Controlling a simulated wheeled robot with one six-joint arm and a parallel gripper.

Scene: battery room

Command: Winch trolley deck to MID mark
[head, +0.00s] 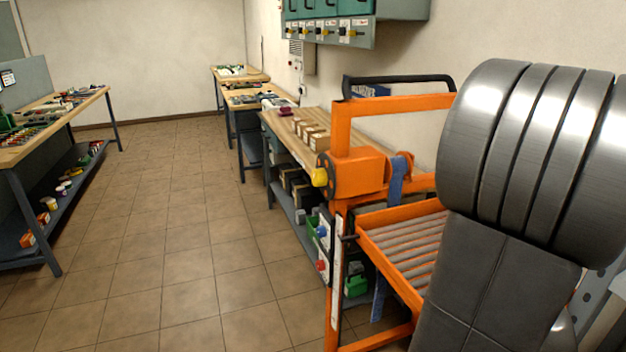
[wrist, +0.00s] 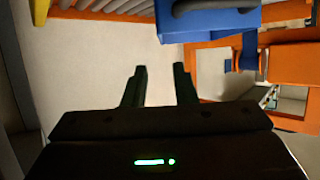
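The orange trolley (head: 341,130) stands at right in the head view. Its winch (head: 362,170) is an orange housing on the upright with a dark disc and a yellow knob (head: 320,177). The deck (head: 385,262), an orange frame with grey rollers, sits partway down; its right part is hidden behind my arm. A pale strip (head: 337,290) runs down the upright; its marks are too small to read. In the wrist view my gripper (wrist: 160,80) has its two fingers apart with nothing between them. Deck rollers (wrist: 110,8) show at that view's top left.
A blue object with a dark handle (wrist: 205,22) is close beyond my gripper in the wrist view. A blue strap (head: 396,182) hangs beside the winch. A wooden bench (head: 285,125) with boxes stands behind the trolley. The tiled floor (head: 170,220) to the left is clear.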

